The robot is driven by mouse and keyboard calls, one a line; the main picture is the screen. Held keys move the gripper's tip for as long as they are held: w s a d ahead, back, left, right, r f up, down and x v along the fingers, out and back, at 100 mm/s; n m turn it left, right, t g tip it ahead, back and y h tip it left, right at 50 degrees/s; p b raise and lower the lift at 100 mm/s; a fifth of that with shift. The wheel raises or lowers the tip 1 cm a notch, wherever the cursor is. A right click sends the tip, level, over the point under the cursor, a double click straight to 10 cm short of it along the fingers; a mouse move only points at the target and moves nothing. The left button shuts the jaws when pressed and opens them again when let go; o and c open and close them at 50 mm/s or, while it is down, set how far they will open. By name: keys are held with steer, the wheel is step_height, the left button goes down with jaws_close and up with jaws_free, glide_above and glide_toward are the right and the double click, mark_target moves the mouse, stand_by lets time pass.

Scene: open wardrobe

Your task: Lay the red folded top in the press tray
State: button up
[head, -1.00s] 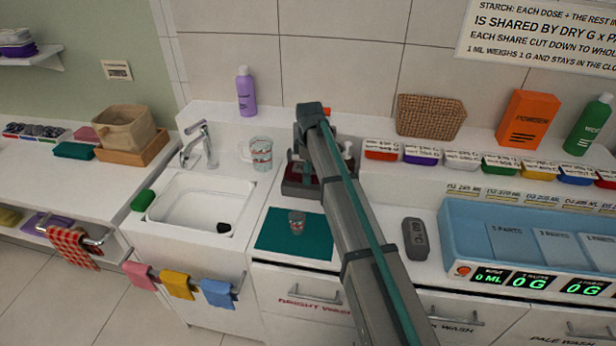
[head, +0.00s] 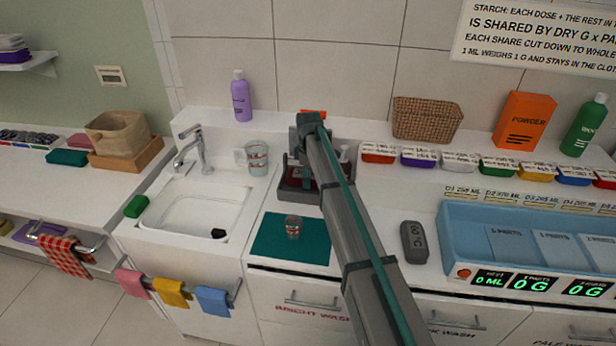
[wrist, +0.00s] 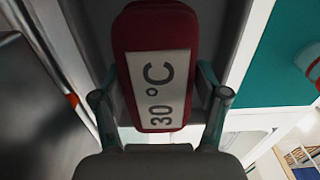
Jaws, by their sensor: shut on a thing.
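My gripper (wrist: 160,97) is shut on the red folded top (wrist: 158,25), with a finger on each side of it. A white label on the top reads 30 °C. In the head view, dark red cloth (head: 298,174) shows beside my arm within a dark grey tray (head: 297,196) on the counter, which looks like the press tray. My arm hides much of this tray and most of the gripper. In the wrist view a grey surface lies behind the top. I cannot tell whether the top touches it.
A teal mat (head: 262,238) with a small cup (head: 292,227) lies in front of the tray. A measuring jug (head: 257,158) and sink (head: 190,212) are to the left. Small labelled bins (head: 419,158), a grey 60 °C block (head: 413,242) and a blue tray (head: 462,213) are to the right.

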steer(key=shift+w+f, duration=0.25)
steer(key=shift+f, duration=0.15)
steer(key=o, duration=1.3)
steer(key=shift+r, duration=0.1)
steer(key=shift+w+r, duration=0.1)
steer(key=shift+r, duration=0.15)
step_height(320, 180, up, 11)
steer(key=shift+r, duration=0.2)
